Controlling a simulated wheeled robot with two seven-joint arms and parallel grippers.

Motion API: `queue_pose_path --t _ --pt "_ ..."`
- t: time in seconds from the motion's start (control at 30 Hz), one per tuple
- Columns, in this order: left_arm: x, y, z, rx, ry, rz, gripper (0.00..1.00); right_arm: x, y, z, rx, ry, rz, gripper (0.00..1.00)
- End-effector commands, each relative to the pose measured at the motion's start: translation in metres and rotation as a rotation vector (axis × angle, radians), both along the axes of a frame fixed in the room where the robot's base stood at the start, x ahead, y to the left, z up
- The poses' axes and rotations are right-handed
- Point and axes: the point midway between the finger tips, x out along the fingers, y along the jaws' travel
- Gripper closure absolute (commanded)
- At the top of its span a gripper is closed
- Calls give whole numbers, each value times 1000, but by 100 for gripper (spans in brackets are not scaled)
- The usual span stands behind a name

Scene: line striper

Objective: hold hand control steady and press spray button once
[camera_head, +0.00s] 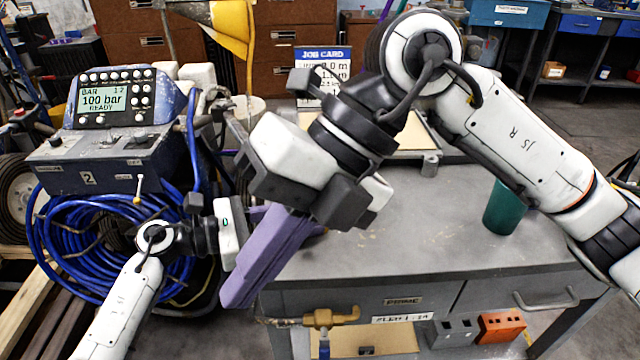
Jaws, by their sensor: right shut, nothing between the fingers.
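The purple hand control (262,262) hangs tilted in the air in front of the bench's left edge. My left gripper (246,228) comes in from the lower left and is shut on it; its fingertips are partly hidden behind the control. My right gripper (342,203) is shut and empty, over the upper end of the hand control. It covers that end, so I cannot see the spray button or tell whether it is touched. The line striper's console (112,100) stands at the left, and its screen reads 100 bar, READY.
A coil of blue hose (60,235) hangs below the console. A grey workbench (440,235) fills the middle right, with a green cup (504,207) on it. A job card (322,66) stands at the back. An orange block (501,327) sits below the bench top.

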Motion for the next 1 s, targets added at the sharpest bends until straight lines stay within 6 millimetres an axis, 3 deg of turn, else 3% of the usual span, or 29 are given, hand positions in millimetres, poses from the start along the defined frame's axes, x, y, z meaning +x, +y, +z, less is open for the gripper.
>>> queue_pose_path --t 0.2,0.4,0.6,1.0 --pt "0 0 0 0 0 0 91 55 -49 19 -292 -342 -110 100" --pt "0 0 0 0 0 0 91 87 -85 47 -454 -534 -217 100" --pt "0 0 0 0 0 0 91 97 -99 60 -509 -599 -261 100" --pt "0 0 0 0 0 0 91 98 -98 57 -508 -598 -261 100"
